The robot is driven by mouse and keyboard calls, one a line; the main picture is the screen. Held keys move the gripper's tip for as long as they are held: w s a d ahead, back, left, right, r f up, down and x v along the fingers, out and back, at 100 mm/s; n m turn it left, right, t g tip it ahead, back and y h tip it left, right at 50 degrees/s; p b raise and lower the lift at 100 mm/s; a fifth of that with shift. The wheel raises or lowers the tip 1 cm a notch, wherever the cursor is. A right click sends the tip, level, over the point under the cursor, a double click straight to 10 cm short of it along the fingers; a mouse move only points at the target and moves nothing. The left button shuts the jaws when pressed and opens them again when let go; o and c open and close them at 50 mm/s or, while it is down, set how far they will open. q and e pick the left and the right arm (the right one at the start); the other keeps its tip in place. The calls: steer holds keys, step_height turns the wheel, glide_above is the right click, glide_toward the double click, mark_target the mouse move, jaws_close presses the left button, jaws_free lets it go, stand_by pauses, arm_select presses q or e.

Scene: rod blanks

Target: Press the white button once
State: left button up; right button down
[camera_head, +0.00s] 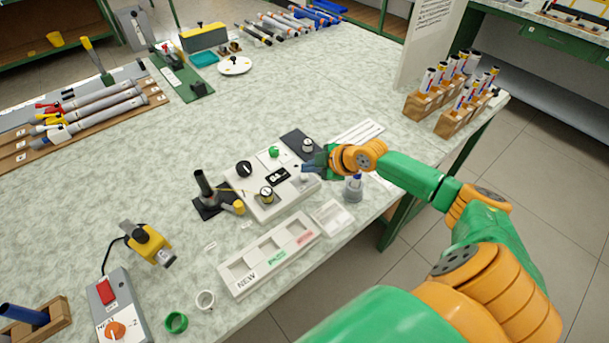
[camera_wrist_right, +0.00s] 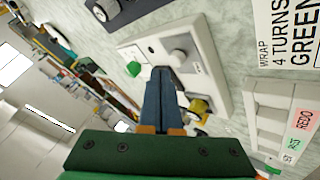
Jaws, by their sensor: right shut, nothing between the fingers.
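A white control panel (camera_head: 256,208) lies on the bench, and it also shows in the right wrist view (camera_wrist_right: 212,62). In the wrist view a pale round button (camera_wrist_right: 179,57) stands on the panel just beyond my right fingertips. My right gripper (camera_head: 306,171) reaches over the panel's right end in the head view. Its blue fingers are shut and empty, and their tips in the wrist view (camera_wrist_right: 160,72) overlap the panel beside the button. I cannot tell whether they touch it. In the head view the gripper appears to hide the button. My left gripper is not in view.
A dark block with a pale knob (camera_head: 307,146) stands behind my gripper. A white sorting tray (camera_head: 233,275) lies in front.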

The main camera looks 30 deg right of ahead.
steer(key=shift+f, duration=0.1)
steer(key=shift+f+b, duration=0.3)
steer(key=shift+b, duration=0.05)
steer(key=shift+f+b, duration=0.5)
steer(key=shift+f, duration=0.05)
stand_by(0.7)
steer(key=shift+r, duration=0.1)
steer(key=shift+r+p, duration=0.85)
steer(key=shift+r, duration=0.1)
step_height(320, 180, up, 5)
steer(key=p, duration=0.4)
steer(key=shift+p, duration=0.3)
